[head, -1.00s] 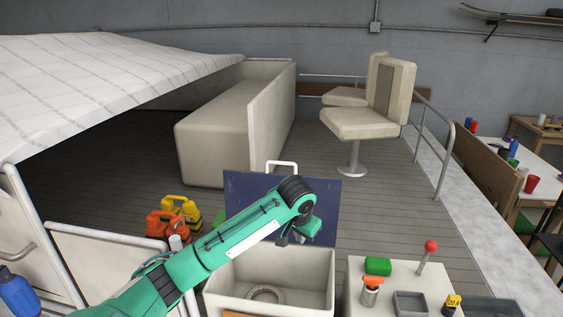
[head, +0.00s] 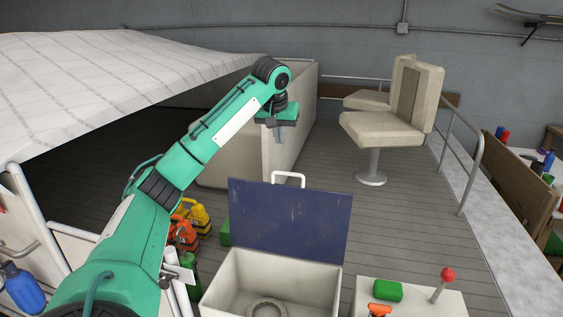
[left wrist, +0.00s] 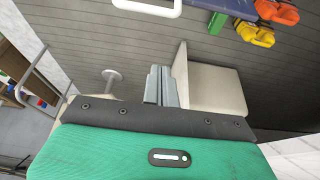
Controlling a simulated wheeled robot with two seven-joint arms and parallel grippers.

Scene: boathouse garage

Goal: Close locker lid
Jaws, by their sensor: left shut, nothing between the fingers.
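The locker (head: 270,283) is an open beige box at the bottom centre of the head view, with a dark ring lying inside. Its dark blue lid (head: 290,222) stands upright at the back of the box. A white handle (head: 288,179) sits on the lid's top edge and also shows at the top of the left wrist view (left wrist: 148,9). My left gripper (head: 281,134) is shut and empty. In the head view it appears above the handle, apart from it. Its closed fingers point away from the green wrist in the left wrist view (left wrist: 160,86). My right gripper is out of view.
Yellow and orange jugs (head: 183,232) stand left of the locker. A counter (head: 410,298) with a green block (head: 388,291) and a red-knobbed lever (head: 447,275) is at the right. A beige bench (head: 295,125) and seat (head: 385,129) stand behind on the plank deck.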

